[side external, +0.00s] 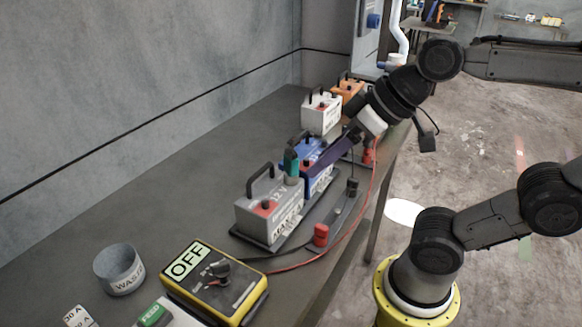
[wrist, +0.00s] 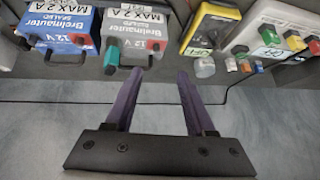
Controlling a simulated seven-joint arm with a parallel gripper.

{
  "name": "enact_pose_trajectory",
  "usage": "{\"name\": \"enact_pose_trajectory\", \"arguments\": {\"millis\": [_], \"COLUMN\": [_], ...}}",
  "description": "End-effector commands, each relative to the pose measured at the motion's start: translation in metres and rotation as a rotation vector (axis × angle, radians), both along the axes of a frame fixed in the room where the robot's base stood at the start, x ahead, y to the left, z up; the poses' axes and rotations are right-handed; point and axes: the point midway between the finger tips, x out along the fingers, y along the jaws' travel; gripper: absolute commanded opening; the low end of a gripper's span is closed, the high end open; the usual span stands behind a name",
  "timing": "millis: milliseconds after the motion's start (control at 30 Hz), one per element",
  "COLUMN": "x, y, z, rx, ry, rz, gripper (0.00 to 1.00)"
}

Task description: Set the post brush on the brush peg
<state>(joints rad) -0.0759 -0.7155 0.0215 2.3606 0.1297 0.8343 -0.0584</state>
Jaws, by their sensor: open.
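A teal, upright piece that looks like the post brush (side external: 291,163) stands at the top of the grey battery (side external: 256,226). It also shows in the wrist view (wrist: 111,54), against that battery's edge. My gripper (side external: 308,172) has purple fingers and reaches down from the right, close beside the teal piece. In the wrist view my gripper (wrist: 161,72) is open with nothing between its fingers. The teal piece lies left of the left fingertip, outside the gap. I cannot pick out the brush peg with certainty.
A blue battery (side external: 318,153), white battery (side external: 321,116) and orange battery (side external: 348,88) stand behind. Red (side external: 321,235) and black (side external: 352,187) cable ends are along the bench's right side. A yellow OFF meter (side external: 215,284) and waste cup (side external: 119,270) are in front. The bench's left is clear.

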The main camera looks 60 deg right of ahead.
Motion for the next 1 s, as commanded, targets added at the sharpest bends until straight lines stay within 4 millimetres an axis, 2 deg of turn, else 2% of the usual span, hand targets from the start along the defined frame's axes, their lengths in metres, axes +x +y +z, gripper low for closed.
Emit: {"name": "enact_pose_trajectory", "arguments": {"millis": [333,433,533,667,800,1000], "x": [0.062,0.081,0.096,0.112,0.119,0.109], "y": [0.059,0.070,0.072,0.063,0.041,-0.004], "z": [0.013,0.018,0.021,0.020,0.012,-0.002], "rx": [0.194,0.249,0.280,0.280,0.218,0.029], "ry": [-0.277,-0.380,-0.473,-0.583,-0.682,-0.796], "rz": [0.073,0.045,-0.011,-0.112,-0.246,-0.441], "gripper": [0.55,0.55,0.55,0.55,0.55,0.55]}}
